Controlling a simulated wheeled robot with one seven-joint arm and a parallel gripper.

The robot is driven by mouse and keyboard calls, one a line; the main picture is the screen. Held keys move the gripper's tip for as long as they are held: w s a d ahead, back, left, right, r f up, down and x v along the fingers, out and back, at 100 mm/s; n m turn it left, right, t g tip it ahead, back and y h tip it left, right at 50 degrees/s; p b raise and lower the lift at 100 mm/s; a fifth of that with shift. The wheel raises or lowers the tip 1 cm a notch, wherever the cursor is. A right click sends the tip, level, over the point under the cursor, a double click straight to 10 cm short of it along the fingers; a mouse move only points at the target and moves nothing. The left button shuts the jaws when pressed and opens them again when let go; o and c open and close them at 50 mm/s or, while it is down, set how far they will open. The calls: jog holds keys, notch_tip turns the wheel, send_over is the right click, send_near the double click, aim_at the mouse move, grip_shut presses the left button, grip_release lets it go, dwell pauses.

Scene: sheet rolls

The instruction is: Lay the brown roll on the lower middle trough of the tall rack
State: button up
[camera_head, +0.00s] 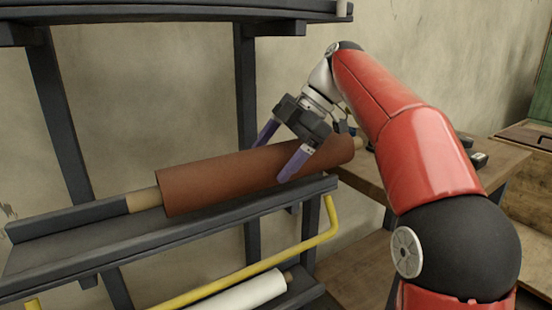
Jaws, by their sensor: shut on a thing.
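The brown roll (215,180) is a long reddish-brown cylinder with a pale core stub (144,199) showing at its left end. It lies lengthwise along a dark grey trough (70,243) of the tall rack (247,90), slightly tilted up to the right in the picture. My gripper (281,156) is shut on the roll right of its middle, with one purple finger on the near side and one on the far side.
A yellow rail (290,253) runs below the trough's front. A white roll (240,294) lies lower down. A dark shelf (170,12) is overhead. A wooden table (365,176) with small dark objects stands behind my red arm at the right.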

jog(key=shift+s+a+f, duration=0.4)
jog(key=shift+a+f, duration=0.1)
jog(key=shift+a, duration=2)
jog(key=shift+s+a+f, duration=0.45)
jog(key=shift+a+f, duration=0.1)
jog(key=shift+a, duration=1.95)
jog(key=shift+s+a+f, duration=0.4)
jog(key=shift+a+f, duration=0.1)
jog(key=shift+a, duration=2)
jog(key=shift+f, duration=0.1)
jog(key=shift+f, duration=0.1)
jog(key=o, duration=2)
jog(key=shift+d+f, duration=0.1)
jog(key=shift+f, duration=0.05)
